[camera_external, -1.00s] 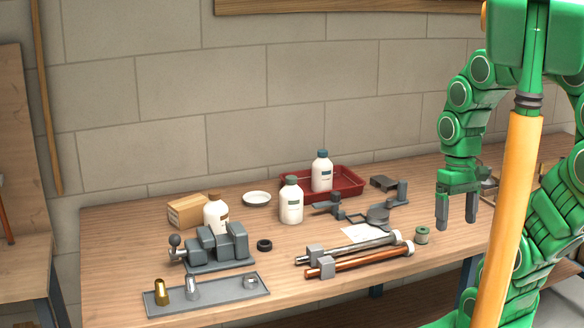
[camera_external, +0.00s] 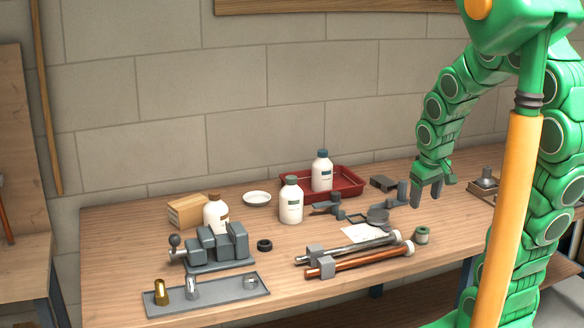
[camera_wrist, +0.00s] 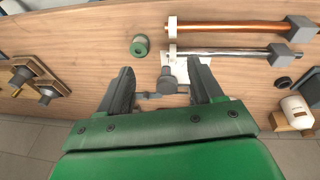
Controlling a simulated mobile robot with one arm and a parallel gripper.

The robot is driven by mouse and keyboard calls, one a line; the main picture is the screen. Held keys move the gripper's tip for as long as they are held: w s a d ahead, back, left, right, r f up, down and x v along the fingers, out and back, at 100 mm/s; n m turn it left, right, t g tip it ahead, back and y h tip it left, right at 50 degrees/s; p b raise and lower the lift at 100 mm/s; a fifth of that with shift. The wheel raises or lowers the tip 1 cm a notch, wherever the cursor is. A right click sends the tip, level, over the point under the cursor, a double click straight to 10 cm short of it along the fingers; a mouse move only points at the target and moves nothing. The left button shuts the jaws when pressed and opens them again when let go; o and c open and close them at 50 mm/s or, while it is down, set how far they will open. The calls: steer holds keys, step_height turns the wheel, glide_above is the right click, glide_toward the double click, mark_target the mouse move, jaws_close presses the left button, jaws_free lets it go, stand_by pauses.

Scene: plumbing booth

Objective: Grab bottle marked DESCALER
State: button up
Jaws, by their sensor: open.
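Three white bottles stand upright on the bench in the external view; their label text is too small to read. One with a blue cap (camera_external: 321,172) stands in the red tray (camera_external: 352,193). One with a dark green-grey cap (camera_external: 291,202) stands just in front of the tray. One with a brown cap (camera_external: 215,214) is at the left, partly hidden behind the vise. My gripper (camera_external: 428,194) is open and empty above the bench's right part, right of all three bottles. In the wrist view, its two fingers (camera_wrist: 160,88) point toward the bench, with nothing between them gripped.
A grey vise (camera_external: 215,247), cardboard box (camera_external: 187,210) and white dish (camera_external: 257,199) are at the left. Two pipes (camera_external: 365,257), a green spool (camera_external: 421,235) and grey metal parts (camera_external: 378,217) lie in front. A grey tray with fittings (camera_external: 215,293) is near the front edge.

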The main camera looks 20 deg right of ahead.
steer(key=w+f+n+t, duration=0.2)
steer(key=w+f+t, duration=0.1)
steer(key=w, duration=0.9)
steer(key=n+t+y, duration=0.4)
steer(key=t+y, duration=0.5)
steer(key=y, duration=0.3)
glide_toward(296, 180)
steer(key=shift+f+x, duration=0.15)
steer(key=shift+x, duration=0.9)
steer(key=shift+f+x, duration=0.1)
steer(key=shift+x, duration=0.9)
steer(key=shift+r+x, duration=0.2)
steer(key=shift+x, duration=3.65)
steer(key=shift+d, duration=0.1)
jaws_close()
